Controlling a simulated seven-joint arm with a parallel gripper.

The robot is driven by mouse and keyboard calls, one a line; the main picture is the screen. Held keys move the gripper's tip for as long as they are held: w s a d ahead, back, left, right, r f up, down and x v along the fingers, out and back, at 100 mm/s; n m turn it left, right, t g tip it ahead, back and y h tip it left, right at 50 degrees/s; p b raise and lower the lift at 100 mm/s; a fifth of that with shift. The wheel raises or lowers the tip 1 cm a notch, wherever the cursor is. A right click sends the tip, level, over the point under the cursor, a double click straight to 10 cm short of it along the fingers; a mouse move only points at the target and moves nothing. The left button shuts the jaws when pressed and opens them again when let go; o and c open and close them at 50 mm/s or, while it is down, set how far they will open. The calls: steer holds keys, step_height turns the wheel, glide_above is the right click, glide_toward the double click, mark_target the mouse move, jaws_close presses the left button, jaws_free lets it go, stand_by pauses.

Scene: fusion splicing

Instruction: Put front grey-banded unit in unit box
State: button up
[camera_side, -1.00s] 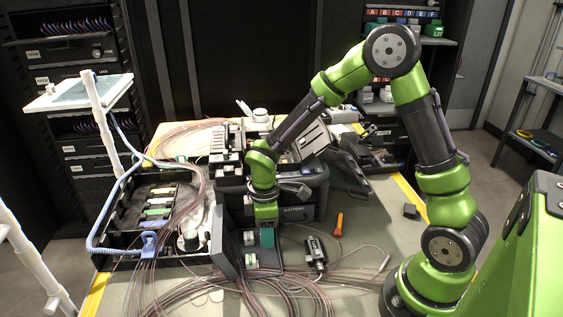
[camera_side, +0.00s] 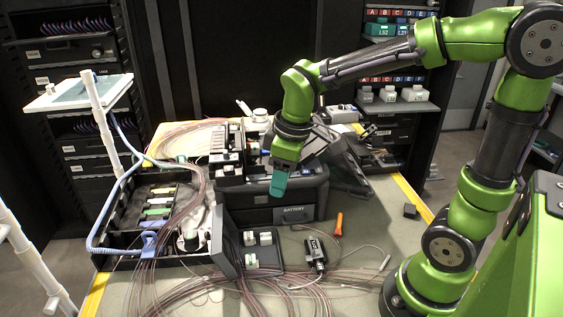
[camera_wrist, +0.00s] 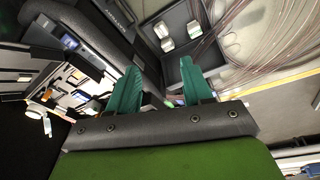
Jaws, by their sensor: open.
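A black box (camera_side: 270,263) with an upright panel (camera_side: 223,243) at its left stands at the front middle of the bench. It looks like the unit box. Three small white units sit in it: back left (camera_side: 249,238), back right (camera_side: 265,238) and front (camera_side: 251,260). They also show at the top of the wrist view, one of them right of the other two (camera_wrist: 193,30). Their band colours are too small to tell, so I cannot pick out the grey-banded one. My gripper (camera_side: 279,186) is open and empty, raised above and behind the box. Its teal fingers (camera_wrist: 160,66) stand apart.
A black splicer with a battery drawer (camera_side: 293,214) stands behind the box. A black organiser case (camera_side: 165,205) is at the left. Loose fibres (camera_side: 210,290), a small black device (camera_side: 315,253) and an orange-tipped tool (camera_side: 338,225) lie in front and to the right.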

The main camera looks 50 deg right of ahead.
steer(key=s+r+m+t+y, duration=0.1)
steer(key=s+r+m+t, duration=0.4)
steer(key=s+m, duration=0.3)
steer(key=shift+s+d+m+y, duration=0.15)
steer(key=shift+s+m+y, duration=0.25)
steer(key=shift+s, duration=0.1)
steer(key=shift+r, duration=0.15)
steer(key=o, duration=0.4)
steer(key=shift+a+f, duration=0.2)
steer(key=shift+f, duration=0.05)
steer(key=o, duration=0.5)
steer(key=w+a+g, duration=0.1)
steer(key=w+a, duration=0.1)
steer(key=w+n+g, duration=0.1)
steer(key=w, duration=0.1)
steer(key=shift+w+a+f+g, duration=0.1)
steer(key=shift+a+f+g, duration=0.2)
steer(key=shift+a, duration=0.1)
steer(key=shift+o, duration=0.2)
steer(key=w+a+r+m+g+h, duration=0.1)
steer(key=w+a+m+g+h, duration=0.1)
steer(key=w+a+m+g, duration=0.4)
step_height(320, 180, down, 10)
steer(key=w+t, duration=0.1)
steer(key=shift+d+r, duration=0.15)
steer(key=shift+d, duration=0.25)
